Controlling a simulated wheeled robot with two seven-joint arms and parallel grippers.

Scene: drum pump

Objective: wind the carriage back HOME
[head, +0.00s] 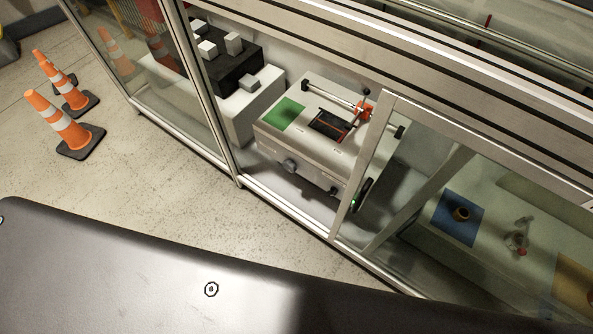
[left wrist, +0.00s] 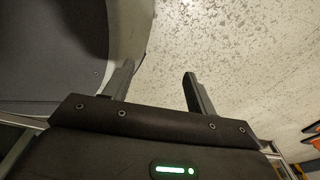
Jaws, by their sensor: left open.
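An orange carriage (head: 364,109) sits on a thin silver rail (head: 335,93) on top of a pale machine box (head: 270,132), seen in the head view inside a framed, glazed enclosure. The box has a green patch (head: 283,114) on its left and a dark opening (head: 329,125) beside the carriage. A dark round knob (head: 290,165) is on its front face. A dark wheel (head: 363,194) shows at its right end, partly behind the frame. My left gripper (left wrist: 160,80) is open and empty above the speckled floor in the left wrist view. My right gripper is not in view.
Metal enclosure posts and rails (head: 212,100) stand between me and the machine. Orange cones (head: 60,122) stand on the floor at left. Floor (head: 150,180) before the enclosure is clear.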

